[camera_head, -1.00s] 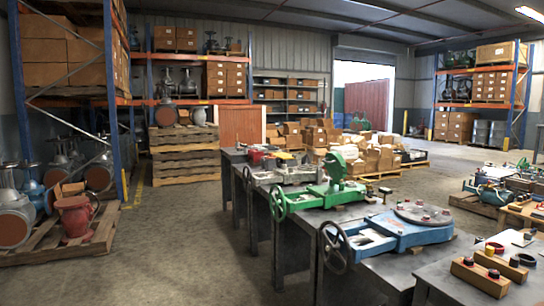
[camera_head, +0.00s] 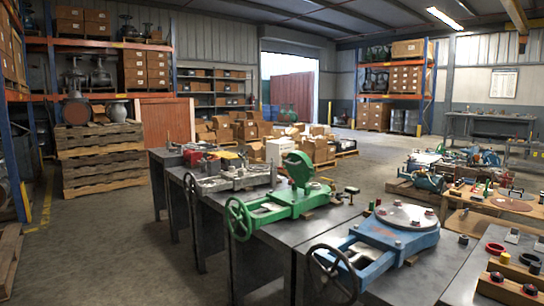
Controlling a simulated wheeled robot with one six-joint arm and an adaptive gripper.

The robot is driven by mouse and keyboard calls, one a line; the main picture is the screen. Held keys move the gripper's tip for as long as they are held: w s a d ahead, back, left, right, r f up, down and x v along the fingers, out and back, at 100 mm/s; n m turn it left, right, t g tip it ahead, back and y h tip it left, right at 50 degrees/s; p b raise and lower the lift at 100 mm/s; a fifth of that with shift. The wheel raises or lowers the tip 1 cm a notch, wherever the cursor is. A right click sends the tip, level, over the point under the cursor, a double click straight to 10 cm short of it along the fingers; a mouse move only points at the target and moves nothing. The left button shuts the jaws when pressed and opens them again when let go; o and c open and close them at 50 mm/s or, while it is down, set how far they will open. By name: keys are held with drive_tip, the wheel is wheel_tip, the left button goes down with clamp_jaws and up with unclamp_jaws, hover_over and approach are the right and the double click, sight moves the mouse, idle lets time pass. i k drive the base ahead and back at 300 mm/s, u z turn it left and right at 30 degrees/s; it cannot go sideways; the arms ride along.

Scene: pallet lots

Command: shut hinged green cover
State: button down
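The hinged green cover (camera_head: 299,168) is a round green disc that stands raised and tilted at the back end of a green valve-like body (camera_head: 292,202). The body lies on a dark grey workbench, with a green handwheel (camera_head: 239,219) at its front left. The cover is open, and its hinge detail is too small to make out. My gripper does not show in this view.
A blue body with a grey round plate (camera_head: 405,216) and a dark handwheel sits nearer on the right. A grey unit (camera_head: 232,178) sits farther left. Open floor (camera_head: 120,225) lies left of the benches; pallets and boxes stand behind.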

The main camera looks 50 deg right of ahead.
sight(295, 172)
drive_tip(key=z, duration=0.7)
drive_tip(key=i, duration=1.15)
drive_tip(key=z, duration=1)
